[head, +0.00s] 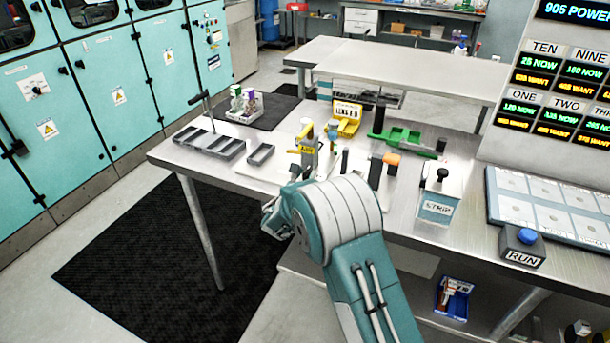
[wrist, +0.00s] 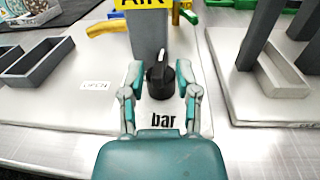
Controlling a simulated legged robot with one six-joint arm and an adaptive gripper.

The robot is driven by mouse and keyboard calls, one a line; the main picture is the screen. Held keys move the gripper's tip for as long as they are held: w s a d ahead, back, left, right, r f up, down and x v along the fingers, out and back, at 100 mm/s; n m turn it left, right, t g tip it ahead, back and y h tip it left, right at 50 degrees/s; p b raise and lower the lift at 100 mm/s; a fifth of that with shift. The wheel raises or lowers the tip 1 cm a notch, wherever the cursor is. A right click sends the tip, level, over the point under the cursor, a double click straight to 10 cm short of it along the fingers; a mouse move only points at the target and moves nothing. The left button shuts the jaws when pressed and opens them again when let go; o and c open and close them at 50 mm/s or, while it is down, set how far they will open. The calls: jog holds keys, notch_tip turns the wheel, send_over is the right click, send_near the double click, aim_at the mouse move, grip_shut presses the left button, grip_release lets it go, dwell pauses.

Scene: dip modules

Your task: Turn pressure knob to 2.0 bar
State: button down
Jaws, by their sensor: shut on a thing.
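The pressure knob (wrist: 160,79) is black with a light pointer mark on top. In the wrist view it stands on a white plate, in front of a grey post with a yellow AIR sign (wrist: 143,3). The word "bar" is printed on the plate nearest me. My gripper (wrist: 160,75) has one teal finger on each side of the knob and is shut on it. The scale numbers around the knob are not readable. In the head view the AIR sign (head: 307,146) shows above my arm, which hides the knob and my gripper.
Grey trays (head: 209,142) lie at the table's left. A yellow lever or pipe (wrist: 106,28) is behind the knob on the left. Grey uprights (wrist: 262,35) stand close on the right. A STMP box (head: 437,208) and a RUN button box (head: 523,245) are further right.

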jog(key=shift+a+m+h, duration=0.2)
jog(key=shift+m+h, duration=0.1)
jog(key=m+g+h, duration=0.1)
jog(key=m+h, duration=0.1)
jog(key=h, duration=0.1)
jog(key=m+g+h, duration=0.1)
jog(key=h, duration=0.1)
jog(key=shift+w+a+g, duration=0.2)
jog(key=shift+a+g, duration=0.1)
jog(key=shift+w+a+m+g+h, duration=0.15)
jog(key=shift+m+g+h, duration=1.75)
jog(key=shift+h, duration=0.1)
jog(key=shift+r, duration=0.1)
jog(key=shift+w+m+g+h, duration=0.1)
jog(key=shift+m+g+h, duration=0.4)
jog(key=shift+m+g, duration=0.15)
jog(key=shift+r, duration=0.1)
jog(key=c, duration=0.7)
grip_release()
jog(key=shift+a, duration=0.15)
